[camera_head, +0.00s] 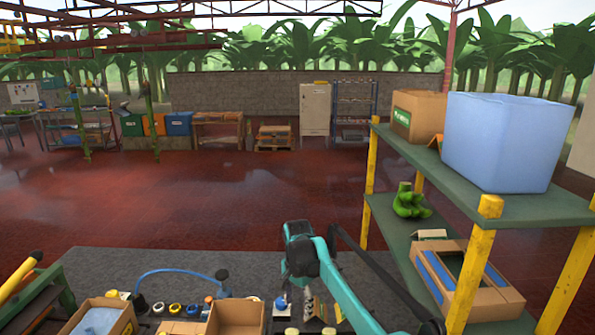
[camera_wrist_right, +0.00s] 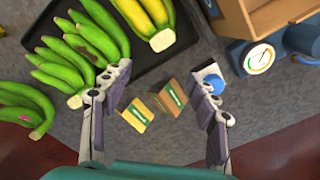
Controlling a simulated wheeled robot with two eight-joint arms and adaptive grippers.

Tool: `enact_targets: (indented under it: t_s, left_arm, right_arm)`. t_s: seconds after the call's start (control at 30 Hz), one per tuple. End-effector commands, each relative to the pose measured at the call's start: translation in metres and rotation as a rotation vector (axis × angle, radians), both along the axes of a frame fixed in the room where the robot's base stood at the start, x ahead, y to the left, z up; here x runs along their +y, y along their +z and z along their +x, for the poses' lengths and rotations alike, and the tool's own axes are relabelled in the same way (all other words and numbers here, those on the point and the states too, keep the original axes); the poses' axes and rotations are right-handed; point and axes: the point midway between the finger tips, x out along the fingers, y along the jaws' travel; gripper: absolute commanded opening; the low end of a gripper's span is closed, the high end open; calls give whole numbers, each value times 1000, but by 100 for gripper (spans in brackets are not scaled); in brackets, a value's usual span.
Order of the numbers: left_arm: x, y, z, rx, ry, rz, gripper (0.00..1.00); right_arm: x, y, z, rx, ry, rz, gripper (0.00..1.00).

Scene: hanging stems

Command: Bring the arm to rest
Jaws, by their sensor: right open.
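My right arm (camera_head: 330,275) comes in from the lower right of the head view and bends down at its dark elbow. My right gripper (camera_wrist_right: 163,80) is open in the wrist view, its two grey fingers wide apart with nothing held between them. In the head view the gripper (camera_head: 308,300) is small and partly hidden by the arm. Below the fingers lie a small yellow box (camera_wrist_right: 137,113) and a small brown box (camera_wrist_right: 171,96) with green labels. My left gripper is not in view.
Green bananas (camera_wrist_right: 85,45) lie on a black tray (camera_wrist_right: 152,62) beside the left finger. A dial scale (camera_wrist_right: 260,58) and a blue-capped item (camera_wrist_right: 211,80) are at the right. A shelf (camera_head: 480,205) with a blue crate (camera_head: 505,140) stands right of the arm. Open floor (camera_head: 230,205) lies beyond.

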Motion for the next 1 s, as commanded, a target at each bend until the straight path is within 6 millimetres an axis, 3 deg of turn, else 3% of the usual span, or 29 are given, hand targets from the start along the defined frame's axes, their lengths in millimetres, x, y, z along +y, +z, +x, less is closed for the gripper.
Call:
enact_targets:
  t_s: [0.37, 0.67, 0.87, 1.0]
  left_arm:
    - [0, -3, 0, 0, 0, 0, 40]
    - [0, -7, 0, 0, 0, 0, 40]
    - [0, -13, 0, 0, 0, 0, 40]
    - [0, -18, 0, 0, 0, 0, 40]
  right_arm:
    - [-17, 21, -14, -41, 53, 9, 60]
    - [-44, 48, -43, -111, 142, 16, 60]
    - [-75, 71, -86, -195, 246, 11, 60]
    - [-103, 80, -134, -278, 350, -8, 60]
